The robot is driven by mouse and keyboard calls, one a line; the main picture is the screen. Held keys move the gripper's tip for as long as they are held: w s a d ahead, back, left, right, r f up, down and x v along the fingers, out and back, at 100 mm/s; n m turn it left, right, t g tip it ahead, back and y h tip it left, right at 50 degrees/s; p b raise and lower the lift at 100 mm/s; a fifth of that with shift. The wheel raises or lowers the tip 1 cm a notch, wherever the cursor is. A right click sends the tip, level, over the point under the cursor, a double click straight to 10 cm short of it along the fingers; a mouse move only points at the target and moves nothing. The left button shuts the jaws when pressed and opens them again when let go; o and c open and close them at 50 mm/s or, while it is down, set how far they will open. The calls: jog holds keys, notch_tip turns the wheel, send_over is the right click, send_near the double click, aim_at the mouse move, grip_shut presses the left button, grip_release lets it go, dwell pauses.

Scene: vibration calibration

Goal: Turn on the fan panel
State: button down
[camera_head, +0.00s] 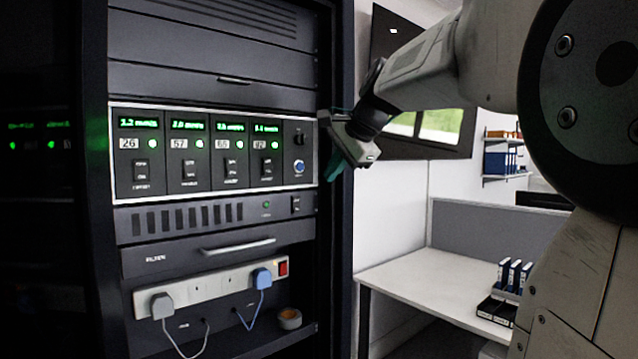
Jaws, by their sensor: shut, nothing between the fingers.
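A black rack cabinet holds a panel with a row of vent slots, which looks like the fan panel (215,216). A small green light (266,204) is lit on its right part. A dark rocker switch (296,204) sits at its right end; its position is too small to tell. My gripper (333,166), with teal fingers, is in front of the rack's right post, up and right of that switch. It is shut and empty, and I see no contact with the panel.
Above the fan panel is a module panel (218,197) with several green displays and a blue knob. Below are a drawer handle (238,246) and a power strip (212,285) with two plugs and a red switch. A white desk (420,285) stands at the right.

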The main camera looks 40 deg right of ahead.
jog(key=shift+s+a+r, duration=0.1)
jog(key=shift+s+r, duration=0.05)
jog(key=s+a+f+n+g, duration=0.2)
jog(key=s+a+f+n, duration=0.35)
jog(key=a+f, duration=0.3)
jog(key=s+a+f+n+g, duration=0.2)
jog(key=s+a+f+n, duration=0.3)
jog(key=s+f, duration=0.5)
jog(key=s+a+f+n+g, duration=0.3)
jog(key=s+a+f+n, duration=0.2)
jog(key=s+f, duration=0.5)
jog(key=shift+s+a+f+n+g, duration=0.2)
jog(key=shift+s+n+g, duration=0.1)
jog(key=shift+n, duration=0.75)
